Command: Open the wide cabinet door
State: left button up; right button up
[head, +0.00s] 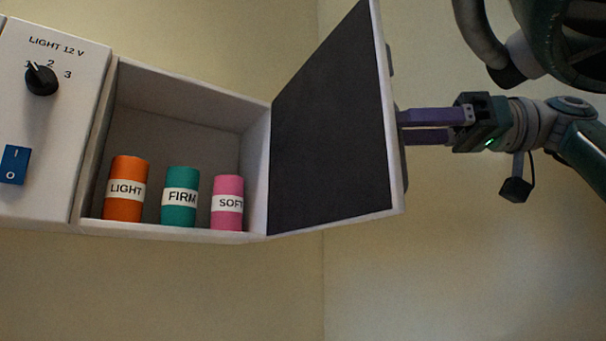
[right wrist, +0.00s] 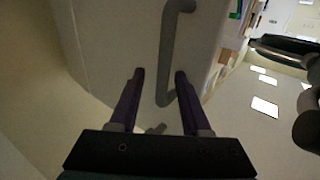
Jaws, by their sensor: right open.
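The wide cabinet door (head: 335,130) stands swung open to the right, its dark inner face showing. The open white cabinet (head: 175,85) is left of it in the head view. The grey bar handle (right wrist: 170,45) is on the door's outer face; only bits of it show past the door edge in the head view. My right gripper (head: 402,127) is open at the outer side of the door. In the right wrist view the handle's end shows between its spread purple fingers (right wrist: 160,74), with a gap on each side. My left gripper is not in view.
An orange LIGHT roll (head: 125,170), a teal FIRM roll (head: 180,180) and a pink SOFT roll (head: 227,190) stand inside the cabinet. A panel with a black dial (head: 42,80) and blue switch (head: 14,164) adjoins it on the left. The space below is clear.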

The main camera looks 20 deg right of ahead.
notch_tip(320, 180, up, 20)
jog(key=p, duration=1.8)
